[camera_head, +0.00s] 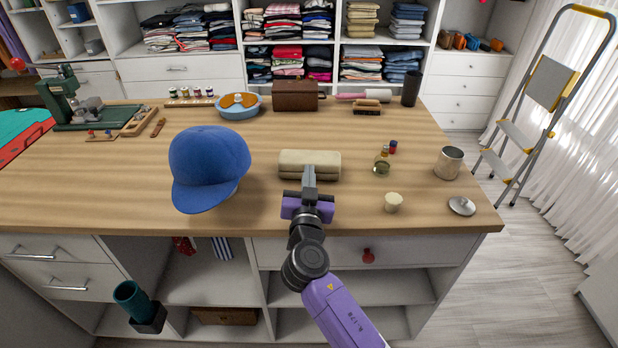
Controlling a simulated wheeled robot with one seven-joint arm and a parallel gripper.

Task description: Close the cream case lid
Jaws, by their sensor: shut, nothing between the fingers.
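The cream case (310,160) lies on the wooden table, in the middle near the front edge. Its lid looks down on its base, with a seam along the front; whether a small gap is left I cannot tell. My gripper (309,172) is shut, with its fingertips at the front of the case, over its lower middle edge. Whether the fingers touch the case or are just in front of it I cannot tell. They hide a small part of the case's front.
A blue cap (208,165) stands left of the case. To the right are a small glass bottle (382,164), a cream cup-like piece (393,202), a metal can (449,162) and a metal lid (462,206). A brown box (295,95) stands behind. The tabletop (330,125) behind the case is clear.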

